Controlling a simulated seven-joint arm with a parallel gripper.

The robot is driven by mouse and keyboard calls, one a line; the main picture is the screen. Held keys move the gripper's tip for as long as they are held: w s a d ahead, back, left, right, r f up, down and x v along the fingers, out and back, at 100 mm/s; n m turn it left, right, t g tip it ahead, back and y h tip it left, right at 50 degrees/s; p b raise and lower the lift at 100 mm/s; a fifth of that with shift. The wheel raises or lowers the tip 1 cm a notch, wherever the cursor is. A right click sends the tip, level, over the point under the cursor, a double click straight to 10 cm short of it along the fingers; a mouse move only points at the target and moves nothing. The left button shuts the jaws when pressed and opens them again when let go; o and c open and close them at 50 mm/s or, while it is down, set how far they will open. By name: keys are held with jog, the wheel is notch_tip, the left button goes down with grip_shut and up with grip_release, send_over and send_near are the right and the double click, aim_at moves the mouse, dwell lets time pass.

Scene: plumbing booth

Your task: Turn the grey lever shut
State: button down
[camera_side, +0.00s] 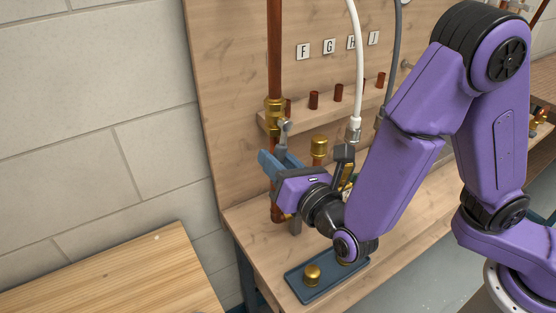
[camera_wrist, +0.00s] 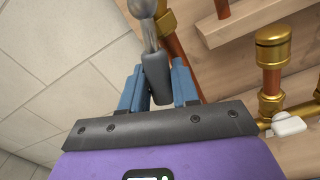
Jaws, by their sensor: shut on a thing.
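The grey lever (camera_side: 284,128) sits on a brass valve (camera_side: 272,104) in the vertical copper pipe at the left of the wooden board. In the wrist view the lever (camera_wrist: 149,36) has a silver round hub, a thin shank and a dark grey grip that points down. My gripper (camera_side: 276,164) has its blue fingers on both sides of this grip. In the wrist view my gripper (camera_wrist: 158,80) is shut on the grip, near its end.
A brass-capped copper stub (camera_side: 319,148) stands just right of my gripper; it also shows in the wrist view (camera_wrist: 272,58). A white hose (camera_side: 355,70) hangs further right. A blue tray (camera_side: 297,285) with brass caps lies on the bench below. The left wall side is free.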

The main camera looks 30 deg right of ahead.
jog(key=shift+a+m, duration=0.15)
jog(key=shift+m, duration=0.15)
jog(key=m, duration=0.1)
jog(key=a+r+m, duration=0.1)
jog(key=shift+a+m, duration=0.25)
jog(key=shift+m, duration=0.05)
notch_tip(320, 180, up, 6)
jog(key=a+m, duration=0.3)
jog(key=m, duration=0.8)
jog(key=shift+f, duration=0.25)
jog(key=c, duration=0.9)
grip_release()
jog(key=shift+s, duration=0.1)
